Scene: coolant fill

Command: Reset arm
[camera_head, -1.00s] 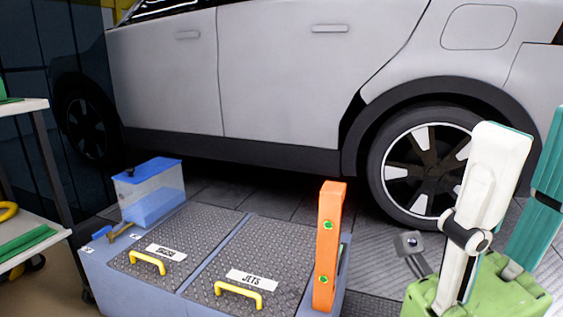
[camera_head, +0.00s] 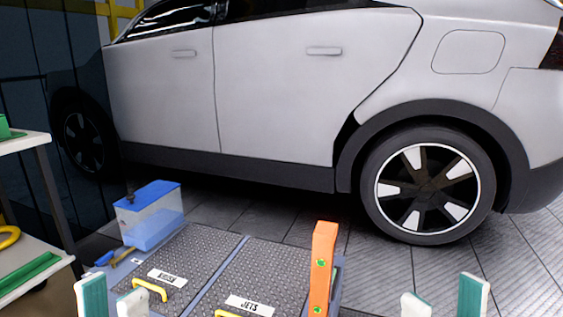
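My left gripper (camera_head: 112,298) is at the bottom left edge. Its two white and teal fingers point up with a gap between them and nothing seen in it. My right gripper (camera_head: 445,297) is at the bottom right, fingers also up, apart and empty. Only the upper parts of the fingers show. The wrists and arms are below the picture. Both grippers are in front of the grey floor box (camera_head: 235,262), one to each side.
The box has lids labelled JETS (camera_head: 249,304) and another word, with yellow handles. A blue-lidded clear container (camera_head: 152,222) and an orange upright bar (camera_head: 322,268) stand on it. A white shelf cart (camera_head: 32,250) is left. A silver car (camera_head: 270,90) stands behind.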

